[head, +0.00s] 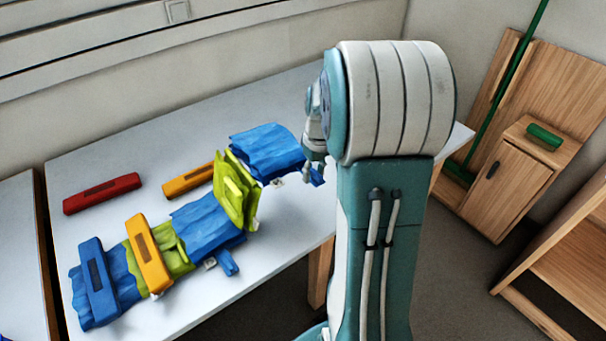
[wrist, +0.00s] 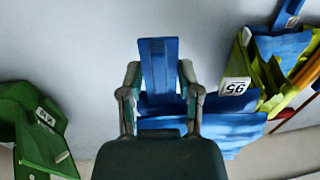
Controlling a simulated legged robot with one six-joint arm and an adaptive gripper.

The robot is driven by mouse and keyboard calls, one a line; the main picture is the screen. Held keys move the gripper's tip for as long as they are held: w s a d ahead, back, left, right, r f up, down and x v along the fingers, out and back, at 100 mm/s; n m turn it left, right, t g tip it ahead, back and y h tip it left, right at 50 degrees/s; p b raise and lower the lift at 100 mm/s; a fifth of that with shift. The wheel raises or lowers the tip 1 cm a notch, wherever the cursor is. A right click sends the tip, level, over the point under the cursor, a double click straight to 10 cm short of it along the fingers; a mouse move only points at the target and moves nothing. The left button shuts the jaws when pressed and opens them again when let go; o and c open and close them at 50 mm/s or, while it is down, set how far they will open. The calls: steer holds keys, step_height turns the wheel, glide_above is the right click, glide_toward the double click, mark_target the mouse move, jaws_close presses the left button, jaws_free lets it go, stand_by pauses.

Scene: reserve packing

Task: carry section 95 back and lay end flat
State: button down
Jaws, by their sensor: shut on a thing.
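A long strip of blue and lime green sections lies on the pale table (head: 110,180) in the head view. Its far end, a blue section (head: 268,150), is lifted and bent beside an upright, folded lime section (head: 236,195). My gripper (head: 316,172) is at the right edge of that blue end. In the wrist view my gripper (wrist: 160,95) is shut on a blue tab (wrist: 160,62). The blue section (wrist: 215,128) spreads behind and to the right of the fingers. A white tag reading 95 (wrist: 236,89) shows upside down beside it. My arm hides part of the table.
A blue bar (head: 97,275) and a yellow bar (head: 147,255) lie across the strip's near part. A red bar (head: 102,193) and an orange bar (head: 188,180) lie behind it. A wooden cabinet (head: 505,190) with a green block (head: 544,136) stands right. Bare table shows at the back.

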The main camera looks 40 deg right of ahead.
steer(key=d+f, duration=0.4)
steer(key=f, duration=0.1)
steer(key=d+f, duration=0.3)
steer(key=shift+f, duration=0.25)
steer(key=f, duration=0.3)
steer(key=shift+d+f, duration=0.25)
steer(key=shift+d, duration=0.1)
steer(key=shift+a+f, duration=0.15)
steer(key=shift+f, duration=1.8)
steer(key=shift+c, duration=1.1)
jaws_free()
